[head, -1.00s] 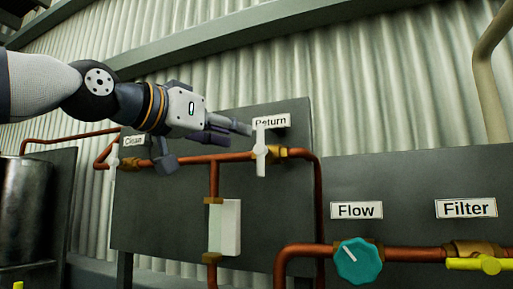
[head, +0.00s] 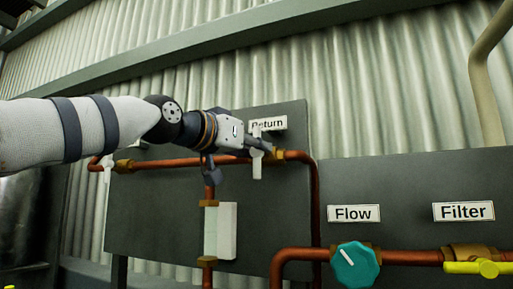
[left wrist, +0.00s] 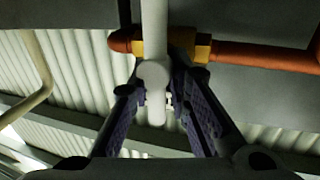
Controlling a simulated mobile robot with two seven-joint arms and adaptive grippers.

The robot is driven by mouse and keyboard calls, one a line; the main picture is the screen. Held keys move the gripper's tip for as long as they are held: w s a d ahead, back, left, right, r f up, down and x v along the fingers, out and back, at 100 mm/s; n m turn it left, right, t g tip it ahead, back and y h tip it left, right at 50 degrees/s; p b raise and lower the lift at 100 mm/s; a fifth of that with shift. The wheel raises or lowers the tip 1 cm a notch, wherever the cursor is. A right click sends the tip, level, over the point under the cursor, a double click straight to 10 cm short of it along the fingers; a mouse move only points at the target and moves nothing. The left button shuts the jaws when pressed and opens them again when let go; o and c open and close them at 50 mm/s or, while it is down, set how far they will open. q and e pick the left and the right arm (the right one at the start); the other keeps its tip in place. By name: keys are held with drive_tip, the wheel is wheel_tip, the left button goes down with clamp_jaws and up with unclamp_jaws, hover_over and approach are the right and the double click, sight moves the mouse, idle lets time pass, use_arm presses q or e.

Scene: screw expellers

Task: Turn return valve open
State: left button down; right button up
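The white return valve handle (head: 257,166) stands upright on the copper pipe, under the "Return" label (head: 267,124). My left gripper (head: 262,149) has come in from the left and its fingers are at the handle's middle. In the left wrist view the two fingers (left wrist: 162,88) are spread, one on each side of the white handle (left wrist: 154,35) and its round hub. I cannot tell whether either finger touches it. The brass valve body (left wrist: 195,46) is behind the handle. My right gripper is not in view.
A second white handle (head: 107,168) is at the left on the same pipe. A white box (head: 221,231) hangs below my gripper. The teal Flow knob (head: 355,266) and yellow Filter handle (head: 478,268) are lower right.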

use_arm(q)
drive_tip(key=shift+d, duration=0.1)
drive_tip(key=n, duration=0.4)
drive_tip(key=shift+f+t+h, duration=0.15)
drive_tip(key=shift+t+h, duration=0.15)
drive_tip(key=shift+t, duration=0.1)
drive_tip(key=n, duration=0.2)
drive_tip(key=n+t, duration=0.1)
drive_tip(key=n, duration=0.3)
drive_tip(key=shift+a+f+n+t, duration=0.1)
drive_tip(key=shift+a+n+t, duration=0.2)
drive_tip(key=shift+t, duration=0.1)
drive_tip(key=shift+a+n+t+y, duration=0.1)
drive_tip(key=shift+n+t+y, duration=0.4)
drive_tip(key=shift+n, duration=1.2)
drive_tip(key=shift+a+n+t+y, duration=0.1)
drive_tip(key=shift+n+t+y, duration=0.35)
drive_tip(key=shift+n, duration=1.25)
drive_tip(key=shift+a+n+t+y, duration=0.1)
drive_tip(key=shift+n+t+y, duration=0.4)
drive_tip(key=shift+n, duration=1.2)
drive_tip(key=shift+y, duration=0.25)
drive_tip(key=c, duration=1.6)
unclamp_jaws()
drive_tip(key=shift+d, duration=0.1)
